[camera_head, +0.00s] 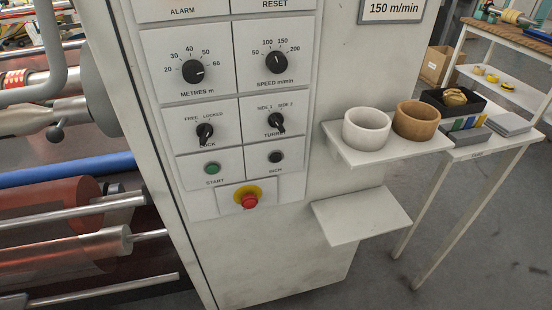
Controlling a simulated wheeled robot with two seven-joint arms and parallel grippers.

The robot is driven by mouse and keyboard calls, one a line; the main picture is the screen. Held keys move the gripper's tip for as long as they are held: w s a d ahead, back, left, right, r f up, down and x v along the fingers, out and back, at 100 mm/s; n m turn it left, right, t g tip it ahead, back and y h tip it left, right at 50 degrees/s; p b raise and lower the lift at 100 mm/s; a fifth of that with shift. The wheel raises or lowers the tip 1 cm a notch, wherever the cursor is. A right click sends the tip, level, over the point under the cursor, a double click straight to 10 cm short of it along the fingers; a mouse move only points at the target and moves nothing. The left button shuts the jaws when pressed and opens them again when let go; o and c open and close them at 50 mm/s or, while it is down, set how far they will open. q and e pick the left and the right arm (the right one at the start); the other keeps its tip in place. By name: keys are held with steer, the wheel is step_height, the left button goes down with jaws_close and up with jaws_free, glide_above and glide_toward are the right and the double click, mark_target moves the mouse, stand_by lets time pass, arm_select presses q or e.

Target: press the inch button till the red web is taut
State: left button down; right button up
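The inch button (275,157) is a small dark round button on the grey control panel, above its INCH label. The red web (58,203) shows at the left, around and between the rollers of the machine. It looks reddish and translucent, and I cannot tell from this view whether it is slack or taut. Neither of my grippers shows in the head view.
Near the inch button are the green start button (212,168), the red emergency stop (249,201), the lock knob (205,132) and the turret knob (277,121). A side shelf (385,150) carries a white ring (367,128) and a brown ring (416,119). An empty lower shelf (362,215) juts out.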

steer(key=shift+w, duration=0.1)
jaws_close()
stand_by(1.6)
